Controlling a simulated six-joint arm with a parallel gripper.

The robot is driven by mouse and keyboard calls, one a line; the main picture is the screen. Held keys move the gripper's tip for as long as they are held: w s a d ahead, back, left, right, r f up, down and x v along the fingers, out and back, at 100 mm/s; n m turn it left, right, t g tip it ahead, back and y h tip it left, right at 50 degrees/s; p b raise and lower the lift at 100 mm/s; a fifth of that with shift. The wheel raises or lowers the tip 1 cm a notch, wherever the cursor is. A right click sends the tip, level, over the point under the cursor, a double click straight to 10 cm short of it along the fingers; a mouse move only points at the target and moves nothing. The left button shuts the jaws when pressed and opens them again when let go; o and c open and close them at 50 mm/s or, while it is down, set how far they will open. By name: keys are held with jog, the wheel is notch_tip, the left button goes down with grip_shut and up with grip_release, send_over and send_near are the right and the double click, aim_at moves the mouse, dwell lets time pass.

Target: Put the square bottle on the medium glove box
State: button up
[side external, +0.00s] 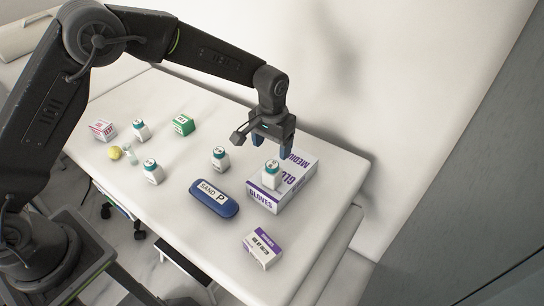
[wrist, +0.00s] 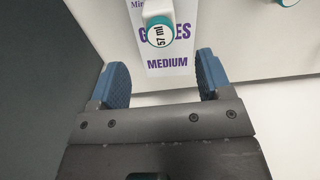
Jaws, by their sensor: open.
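The medium glove box (side external: 298,180), white with purple lettering, lies on the table at the right. Its "MEDIUM" end shows in the wrist view (wrist: 168,62). A white bottle with a teal cap (side external: 271,178) stands upright on top of the box, toward its left side. It looks square-bodied, and in the wrist view its cap (wrist: 160,31) reads "57 ml". My gripper (side external: 271,148) is open and empty above the bottle, apart from it. In the wrist view the blue fingers (wrist: 161,72) are spread, with the bottle just beyond the gap between them.
A blue sandbag (side external: 214,200) lies left of the box. A small purple-and-white carton (side external: 261,249) stands in front. Similar teal-capped bottles (side external: 220,159), a green box (side external: 183,124), a red-and-white box (side external: 103,130) and a yellow ball (side external: 115,153) are farther left.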

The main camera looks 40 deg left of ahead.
jog(key=shift+r, duration=0.65)
jog(key=s+a+r+t, duration=0.1)
jog(key=s+a+r, duration=0.35)
jog(key=r, duration=0.35)
jog(key=s+a+r+t, duration=0.1)
jog(key=s+a+r, duration=0.2)
jog(key=s+r, duration=0.35)
jog(key=s+a+r+t, duration=0.1)
jog(key=s+a+r, duration=0.1)
jog(key=s, duration=0.7)
jog(key=s+a+r+t, duration=0.2)
jog(key=s+a, duration=0.1)
jog(key=s, duration=0.5)
jog(key=shift+s+r+t, duration=0.3)
jog(key=shift+s+r, duration=0.05)
jog(key=shift+r, duration=0.05)
